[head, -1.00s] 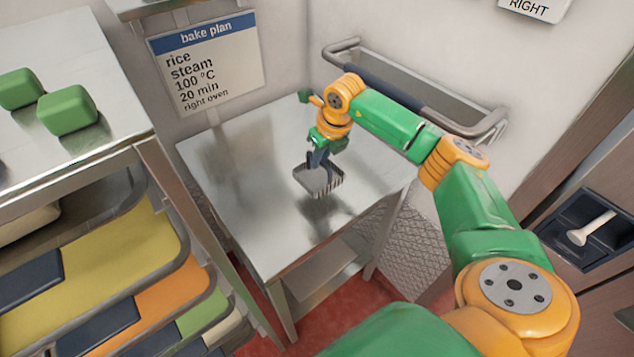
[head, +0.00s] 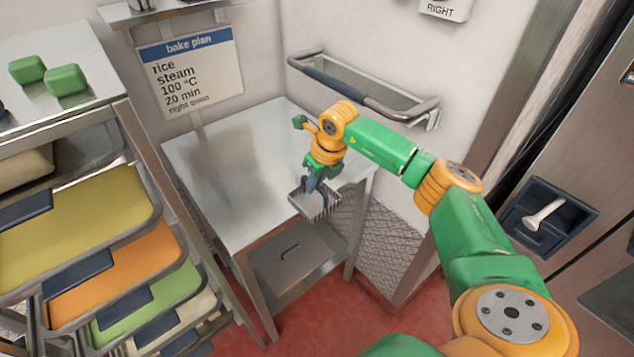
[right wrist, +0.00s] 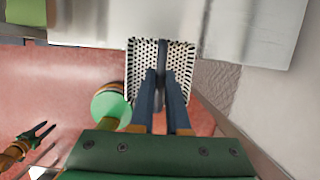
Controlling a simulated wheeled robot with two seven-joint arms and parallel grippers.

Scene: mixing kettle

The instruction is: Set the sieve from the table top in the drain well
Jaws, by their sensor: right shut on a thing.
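The sieve (head: 318,206), a small grey perforated basket, hangs from my right gripper (head: 313,184) in the head view, at the front right edge of the steel table top (head: 215,170). In the right wrist view, the dark fingers of my right gripper (right wrist: 161,78) are shut on the sieve (right wrist: 139,72) at its middle. The sieve shows there beyond the table's edge, partly over the red floor. My left gripper (right wrist: 41,132) shows small at the lower left of that view, its fingers apart and empty. I cannot make out the drain well in either view.
A rack with coloured trays (head: 80,215) stands at the left, with green blocks (head: 66,80) on top. A railed wall shelf (head: 365,95) is behind my right arm. A grey box (head: 290,262) is under the table. A panel with a white handle (head: 545,213) is at the right.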

